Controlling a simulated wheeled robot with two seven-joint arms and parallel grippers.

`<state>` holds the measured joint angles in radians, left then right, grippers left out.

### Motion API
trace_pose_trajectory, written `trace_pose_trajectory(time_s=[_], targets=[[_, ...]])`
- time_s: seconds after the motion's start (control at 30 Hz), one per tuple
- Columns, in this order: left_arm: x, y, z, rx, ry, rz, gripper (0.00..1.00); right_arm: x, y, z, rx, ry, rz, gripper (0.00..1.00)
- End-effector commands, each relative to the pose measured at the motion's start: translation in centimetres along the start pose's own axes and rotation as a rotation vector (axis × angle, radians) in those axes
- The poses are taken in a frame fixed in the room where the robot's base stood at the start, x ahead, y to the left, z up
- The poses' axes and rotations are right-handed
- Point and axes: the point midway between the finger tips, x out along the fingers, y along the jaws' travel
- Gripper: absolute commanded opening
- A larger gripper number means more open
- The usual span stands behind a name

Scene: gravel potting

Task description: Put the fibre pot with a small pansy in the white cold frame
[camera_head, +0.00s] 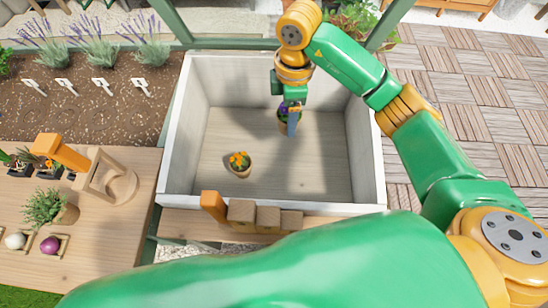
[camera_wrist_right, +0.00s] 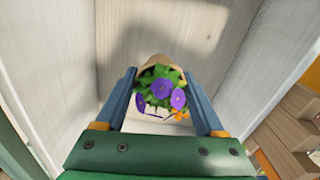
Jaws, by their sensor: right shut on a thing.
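The white cold frame (camera_head: 365,150) is an open box with pale walls and a grey wooden floor. My right gripper (camera_head: 291,120) points down inside it, towards the back. It is shut on a fibre pot (camera_head: 281,122) with a small purple pansy. In the right wrist view the fingers (camera_wrist_right: 165,108) stand on either side of the purple flowers (camera_wrist_right: 160,90) and the pot's brown rim (camera_wrist_right: 157,64) shows behind them. I cannot tell whether the pot touches the floor. My left gripper is not in view.
A second pot with orange flowers (camera_head: 238,164) stands in the cold frame, front left. Wooden blocks (camera_head: 268,218) sit along the outside front. A wooden table (camera_head: 110,215) at left holds a scoop-like tool, plants and bulbs. The frame floor's right part is clear.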

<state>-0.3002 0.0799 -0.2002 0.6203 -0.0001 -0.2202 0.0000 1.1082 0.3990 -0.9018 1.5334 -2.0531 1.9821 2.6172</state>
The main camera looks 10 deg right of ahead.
Motion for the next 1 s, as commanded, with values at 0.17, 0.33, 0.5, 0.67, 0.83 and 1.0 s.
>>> trace_pose_trajectory(time_s=[0.17, 0.33, 0.5, 0.67, 0.83, 1.0], targets=[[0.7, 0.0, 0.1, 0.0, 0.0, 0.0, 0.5, 1.6, 0.2, -0.1, 0.251, -0.007, -0.005, 0.12], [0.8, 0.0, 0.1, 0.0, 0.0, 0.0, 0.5, 5.6, 0.1, -0.1, 0.281, -0.01, -0.008, 0.12], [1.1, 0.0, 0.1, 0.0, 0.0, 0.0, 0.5, 9.0, 0.1, -0.1, 0.279, -0.011, -0.007, 0.12], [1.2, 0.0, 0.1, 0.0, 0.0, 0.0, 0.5, 11.1, 0.2, -0.1, 0.276, -0.008, -0.004, 0.12], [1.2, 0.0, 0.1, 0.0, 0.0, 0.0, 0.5, 11.1, 0.2, -0.1, 0.276, -0.008, -0.003, 0.12], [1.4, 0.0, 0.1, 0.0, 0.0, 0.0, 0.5, 11.4, 0.2, -0.1, 0.276, -0.008, -0.003, 0.73]])
